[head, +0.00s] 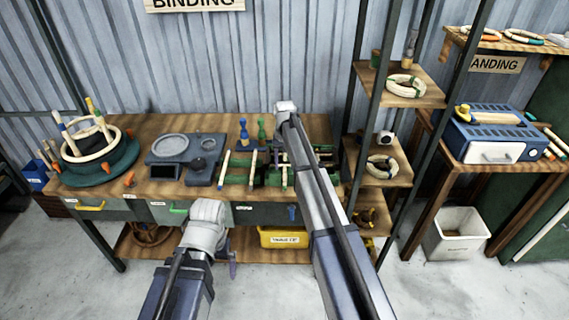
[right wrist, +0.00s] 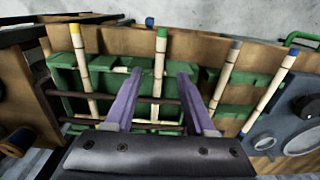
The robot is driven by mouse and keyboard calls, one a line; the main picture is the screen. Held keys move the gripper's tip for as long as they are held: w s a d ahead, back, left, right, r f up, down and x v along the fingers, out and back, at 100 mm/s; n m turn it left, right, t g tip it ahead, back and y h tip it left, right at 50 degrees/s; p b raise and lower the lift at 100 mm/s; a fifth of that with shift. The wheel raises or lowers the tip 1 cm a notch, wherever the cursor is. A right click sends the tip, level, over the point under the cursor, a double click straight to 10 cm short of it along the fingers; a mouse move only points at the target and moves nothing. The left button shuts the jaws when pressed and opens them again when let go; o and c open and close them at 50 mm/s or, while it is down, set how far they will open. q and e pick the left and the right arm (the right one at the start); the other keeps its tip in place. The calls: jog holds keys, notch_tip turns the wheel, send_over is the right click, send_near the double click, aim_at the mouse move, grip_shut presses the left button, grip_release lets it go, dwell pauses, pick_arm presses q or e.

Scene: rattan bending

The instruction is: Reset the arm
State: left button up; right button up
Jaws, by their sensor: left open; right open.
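My right arm reaches over the workbench (head: 150,128) in the head view, where its gripper is hard to make out behind the arm. In the right wrist view the right gripper (right wrist: 160,76) shows two purple fingers, spread apart with nothing clamped. A green-tipped rattan pole (right wrist: 159,62) appears between them; I cannot tell how far below it lies. Other poles lie to either side, on a green bending rack (right wrist: 112,80). My left gripper (head: 232,264) is in front of the bench, mostly hidden by its wrist; a purple finger shows and no held object is visible.
A round green jig (head: 97,172) with rattan rings stands on the bench's left, beside a grey scale-like device (head: 187,150). A shelf post (head: 357,140) and shelves stand close right of my right arm. A yellow bin (head: 283,238) sits below. Floor on the left is clear.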

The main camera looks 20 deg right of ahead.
jog(key=shift+r, duration=0.5)
jog(key=shift+s+a+f, duration=0.1)
jog(key=shift+s+a, duration=0.1)
jog(key=shift+s, duration=0.05)
jog(key=s+a+n, duration=0.2)
jog(key=s+a, duration=0.3)
jog(key=s, duration=0.6)
jog(key=s+a+n, duration=0.2)
jog(key=s+a, duration=0.3)
jog(key=s, duration=0.7)
jog(key=s+a+n+h, duration=0.1)
jog(key=s+a+n, duration=0.2)
jog(key=s, duration=0.9)
jog(key=a, duration=0.3)
jog(key=shift+s, duration=0.2)
jog(key=shift+a, duration=0.1)
